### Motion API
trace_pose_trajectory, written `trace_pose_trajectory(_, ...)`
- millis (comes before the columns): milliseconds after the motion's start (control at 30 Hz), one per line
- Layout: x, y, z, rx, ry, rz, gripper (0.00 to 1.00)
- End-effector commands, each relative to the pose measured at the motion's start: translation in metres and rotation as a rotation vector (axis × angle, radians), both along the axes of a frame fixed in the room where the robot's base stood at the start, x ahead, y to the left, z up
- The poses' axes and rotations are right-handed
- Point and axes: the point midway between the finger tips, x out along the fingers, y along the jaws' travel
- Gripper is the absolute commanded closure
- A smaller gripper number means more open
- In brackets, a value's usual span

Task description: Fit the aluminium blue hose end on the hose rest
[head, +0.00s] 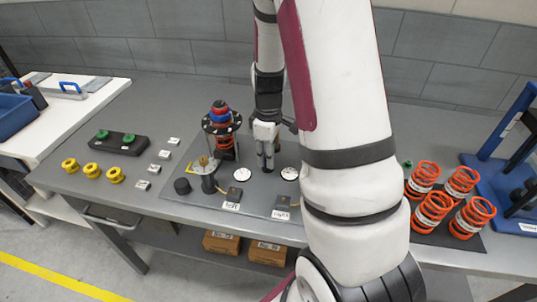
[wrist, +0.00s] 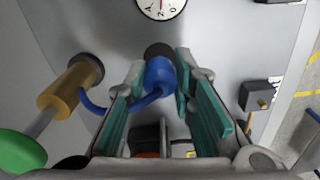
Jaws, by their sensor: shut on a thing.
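My gripper (head: 265,168) points down over the grey fixture plate in the head view. In the wrist view its teal-padded fingers (wrist: 160,85) are shut on the blue hose end (wrist: 159,74). A dark round part shows at the hose end's far side; I cannot tell whether it belongs to the hose end or to something behind it. A thin blue hose (wrist: 95,106) runs left from it towards a brass-coloured cylinder (wrist: 70,85). The hose end is too small to make out in the head view. I cannot identify the hose rest with certainty.
A coilover with a red spring (head: 224,143) stands left of my gripper. A black puck (head: 182,186) is at front left. Orange springs (head: 434,207) stand at the right, yellow rings (head: 92,169) at the left.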

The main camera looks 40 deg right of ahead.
Motion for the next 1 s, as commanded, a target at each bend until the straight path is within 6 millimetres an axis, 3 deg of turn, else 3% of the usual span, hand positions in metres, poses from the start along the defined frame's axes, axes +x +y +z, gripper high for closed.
trace_pose_trajectory(1000,0.0,0.0,-0.016,0.0,0.0,0.001,1.0)
